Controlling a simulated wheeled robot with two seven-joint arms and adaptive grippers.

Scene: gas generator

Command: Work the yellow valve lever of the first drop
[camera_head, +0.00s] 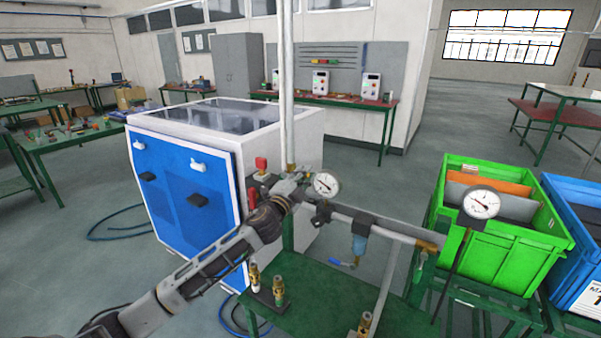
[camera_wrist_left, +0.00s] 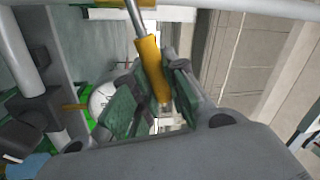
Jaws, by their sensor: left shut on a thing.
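My left gripper (camera_head: 294,188) reaches the pipe joint beside the white and blue cabinet, just left of a round gauge (camera_head: 326,184). In the left wrist view the yellow valve lever (camera_wrist_left: 152,62) is a yellow sleeve on a thin metal rod. The two green-padded fingers of my left gripper (camera_wrist_left: 155,92) are shut on it, one on each side. In the head view my gripper hides this lever. My right gripper is in neither view.
A vertical pipe (camera_head: 286,90) rises above the gripper. A horizontal pipe (camera_head: 385,230) with a blue filter (camera_head: 359,246) runs right. A second gauge (camera_head: 481,203) stands before a green crate (camera_head: 540,240). Brass fittings (camera_head: 279,290) stand on the green bench (camera_head: 318,300).

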